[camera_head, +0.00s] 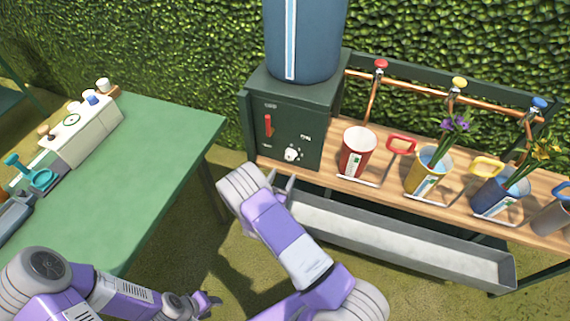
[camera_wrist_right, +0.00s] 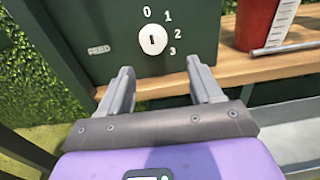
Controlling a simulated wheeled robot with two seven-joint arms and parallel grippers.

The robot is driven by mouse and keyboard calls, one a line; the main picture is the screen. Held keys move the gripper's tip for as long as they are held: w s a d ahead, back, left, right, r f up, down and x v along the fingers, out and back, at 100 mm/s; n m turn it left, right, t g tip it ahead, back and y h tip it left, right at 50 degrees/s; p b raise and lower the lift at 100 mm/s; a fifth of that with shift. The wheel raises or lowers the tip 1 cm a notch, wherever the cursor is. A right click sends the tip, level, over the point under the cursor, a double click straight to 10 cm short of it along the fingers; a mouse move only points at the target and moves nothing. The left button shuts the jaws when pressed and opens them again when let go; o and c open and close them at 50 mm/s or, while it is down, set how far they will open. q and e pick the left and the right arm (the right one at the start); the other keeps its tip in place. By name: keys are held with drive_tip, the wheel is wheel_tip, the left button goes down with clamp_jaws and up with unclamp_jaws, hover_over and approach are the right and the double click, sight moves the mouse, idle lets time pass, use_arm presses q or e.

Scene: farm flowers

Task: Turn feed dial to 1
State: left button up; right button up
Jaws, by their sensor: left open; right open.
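The feed dial (camera_head: 291,155) is a white round knob on the front of a dark green control box (camera_head: 300,115). In the right wrist view the dial (camera_wrist_right: 152,40) has a dark, roughly upright mark, with the numbers 0, 1, 2 and 3 around its top and right side and a FEED label (camera_wrist_right: 99,49) to its left. My right gripper (camera_wrist_right: 160,72) is open and empty, its fingers pointing toward the panel just below the dial, apart from it. It also shows in the head view (camera_head: 279,181). My left gripper (camera_head: 208,301) is open and empty at the bottom, away from the dial.
A red lever (camera_head: 267,125) is on the box left of the dial. A blue tank (camera_head: 305,40) stands on top. Red, yellow and blue buckets stand on the wooden shelf (camera_head: 265,163) to the right, above a grey trough (camera_head: 400,240). A green table (camera_head: 165,150) stands left.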

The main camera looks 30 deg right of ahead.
sight(289, 158)
drive_tip(key=shift+t, duration=0.3)
drive_tip(key=b+x, duration=0.1)
drive_tip(key=x, duration=0.2)
drive_tip(key=b+x, duration=0.1)
drive_tip(key=x, duration=0.3)
drive_tip(key=shift+w+r, duration=0.15)
drive_tip(key=shift+w, duration=0.35)
drive_tip(key=c, duration=1.1)
drive_tip(key=shift+o, duration=0.2)
drive_tip(key=m+b, duration=0.1)
drive_tip(key=m, duration=0.3)
drive_tip(key=shift+m+b, duration=0.6)
drive_tip(key=shift+m, duration=1.8)
